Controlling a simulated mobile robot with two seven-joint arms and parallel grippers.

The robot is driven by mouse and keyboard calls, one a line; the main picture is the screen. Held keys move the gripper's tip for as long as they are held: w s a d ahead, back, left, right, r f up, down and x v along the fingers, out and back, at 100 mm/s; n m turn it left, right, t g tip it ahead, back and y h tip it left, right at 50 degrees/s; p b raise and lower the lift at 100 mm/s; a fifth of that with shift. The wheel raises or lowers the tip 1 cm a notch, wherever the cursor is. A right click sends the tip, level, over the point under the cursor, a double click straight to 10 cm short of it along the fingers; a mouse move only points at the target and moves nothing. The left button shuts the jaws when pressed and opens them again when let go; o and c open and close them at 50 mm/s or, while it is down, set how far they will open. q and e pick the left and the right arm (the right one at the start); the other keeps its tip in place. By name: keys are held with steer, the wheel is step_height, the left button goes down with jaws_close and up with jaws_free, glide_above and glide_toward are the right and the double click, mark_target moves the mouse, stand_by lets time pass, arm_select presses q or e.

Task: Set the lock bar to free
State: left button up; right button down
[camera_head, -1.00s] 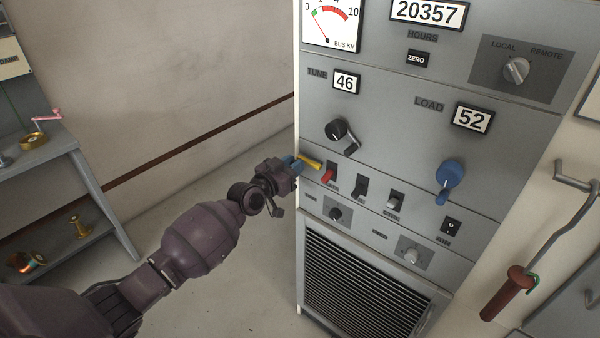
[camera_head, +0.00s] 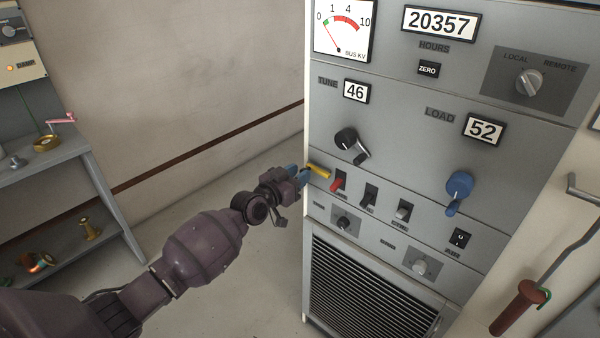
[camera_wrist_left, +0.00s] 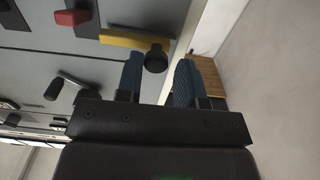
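A yellow bar (camera_head: 319,171), which I take to be the lock bar, is at the left edge of the grey panel, beside a red-tipped switch (camera_head: 337,184). In the left wrist view the yellow bar (camera_wrist_left: 137,41) has a round black knob (camera_wrist_left: 156,58) at one end. My left gripper (camera_head: 303,174) is at that end of the bar. Its blue fingers (camera_wrist_left: 158,78) stand apart, one on each side of the knob, with small gaps showing. In the head view the fingers hide the knob. My right gripper is not in view.
More switches (camera_head: 370,195), a black TUNE crank (camera_head: 347,139) and a blue LOAD knob (camera_head: 459,184) are close by on the panel. A vent grille (camera_head: 370,285) is below. A grey shelf (camera_head: 60,160) stands at left. The floor between is clear.

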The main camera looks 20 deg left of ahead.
arm_select(q)
steer(key=v, duration=0.9)
steer(key=shift+s, duration=0.3)
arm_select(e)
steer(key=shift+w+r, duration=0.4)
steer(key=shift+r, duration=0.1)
arm_select(q)
steer(key=shift+a+r, duration=0.1)
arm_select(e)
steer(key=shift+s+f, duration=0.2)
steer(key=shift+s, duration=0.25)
arm_select(q)
steer(key=s+f+n+g+y, duration=0.1)
steer(key=s+f+g+y, duration=0.1)
steer(key=s+f, duration=0.8)
steer(key=s+f+n+g+y, duration=0.2)
steer(key=s+f, duration=0.7)
steer(key=s, duration=0.9)
steer(key=shift+f+g+y, duration=0.4)
steer(key=shift+g+y, duration=0.3)
steer(key=shift+y, duration=0.5)
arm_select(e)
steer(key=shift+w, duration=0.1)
arm_select(q)
steer(key=shift+d, duration=0.25)
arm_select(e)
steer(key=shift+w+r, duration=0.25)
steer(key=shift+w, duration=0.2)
